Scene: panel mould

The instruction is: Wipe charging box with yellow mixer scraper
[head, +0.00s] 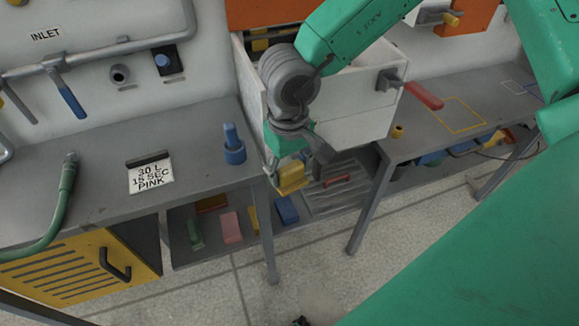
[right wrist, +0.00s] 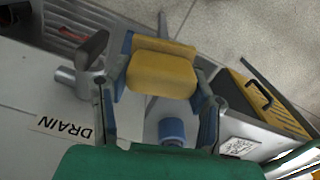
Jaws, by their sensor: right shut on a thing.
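My right gripper (head: 297,163) is shut on the yellow scraper (head: 291,179), pointing down at the front of the pale grey box. In the right wrist view the yellow block-shaped scraper (right wrist: 161,72) sits between the two fingers. The pale box, which I take to be the charging box (head: 352,125), stands between the two grey benches. My arm and gripper hide part of its left side. I cannot tell whether the scraper touches the box.
A red-handled valve (head: 424,95) sticks out at the box's right. A blue cylinder (head: 233,145) stands on the left bench (head: 95,175), near a label card (head: 150,176). A lower shelf holds a pink block (head: 231,228) and other blocks. Open floor (head: 310,265) lies in front.

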